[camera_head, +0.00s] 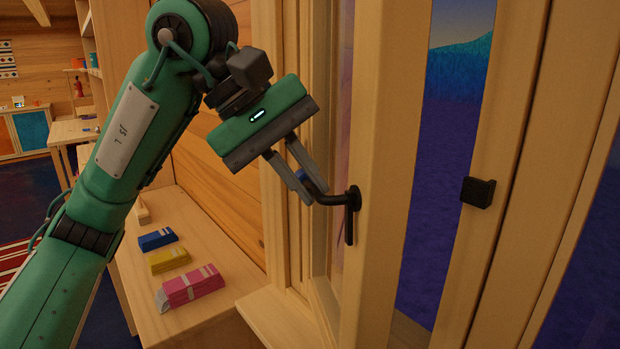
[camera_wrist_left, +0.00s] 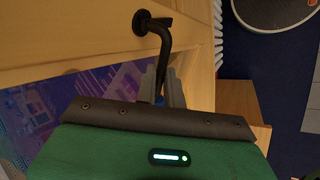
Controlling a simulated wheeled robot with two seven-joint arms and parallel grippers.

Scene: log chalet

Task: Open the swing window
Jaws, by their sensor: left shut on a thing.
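The swing window's wooden sash (camera_head: 379,150) stands ajar, with a gap between it and the wooden frame post (camera_head: 512,150) on the right. Dark blue and purple outdoors shows through this gap. A black lever handle (camera_head: 334,198) sits on the sash. My left gripper (camera_head: 309,186) is shut on the handle's free end, its fingers on either side of it. In the left wrist view, the handle (camera_wrist_left: 163,42) curves from its plate down between the fingers of my left gripper (camera_wrist_left: 163,84). The handle's gripped end is partly hidden. My right gripper is out of view.
A black catch (camera_head: 478,192) sits on the frame post. Below my left arm, a wooden bench (camera_head: 200,225) holds blue, yellow and pink boxes (camera_head: 190,288). A log wall (camera_head: 215,200) is close behind the arm. A table (camera_head: 75,130) stands far left.

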